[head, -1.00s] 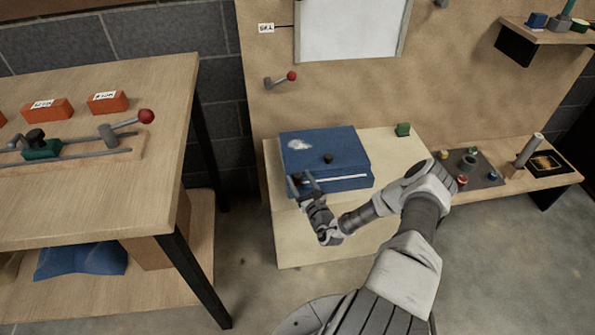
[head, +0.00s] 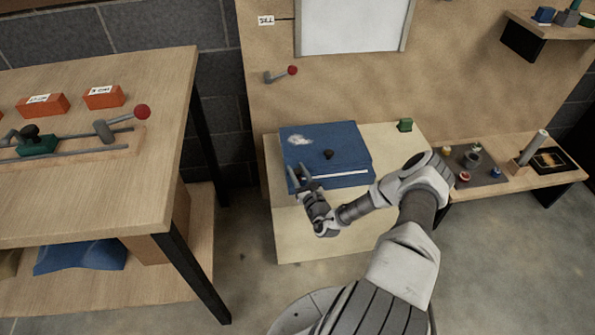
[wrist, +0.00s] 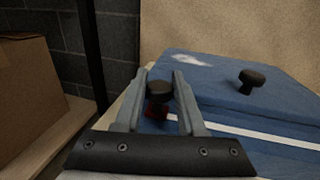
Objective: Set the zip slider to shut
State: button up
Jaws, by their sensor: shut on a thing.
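A blue case (head: 345,145) lies on a pale wooden bench. A white zip strip (head: 335,176) runs along its near side and also shows in the wrist view (wrist: 262,134). The zip slider has a black knob (wrist: 159,90) over a small red base (wrist: 156,109). It sits at the strip's left end, by the case's near left corner. My gripper (head: 304,177) is at that corner, with its fingers shut on the slider's knob. In the head view the fingers hide the slider. A second black knob (wrist: 251,78) stands on the case's top, apart from my gripper.
A green block (head: 405,125) sits behind the case to the right. A red-tipped lever (head: 281,74) is on the board above. A wooden workbench (head: 110,195) stands to the left, with floor between. A low shelf with small objects is at the right.

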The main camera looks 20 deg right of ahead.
grip_shut()
dwell(0.9)
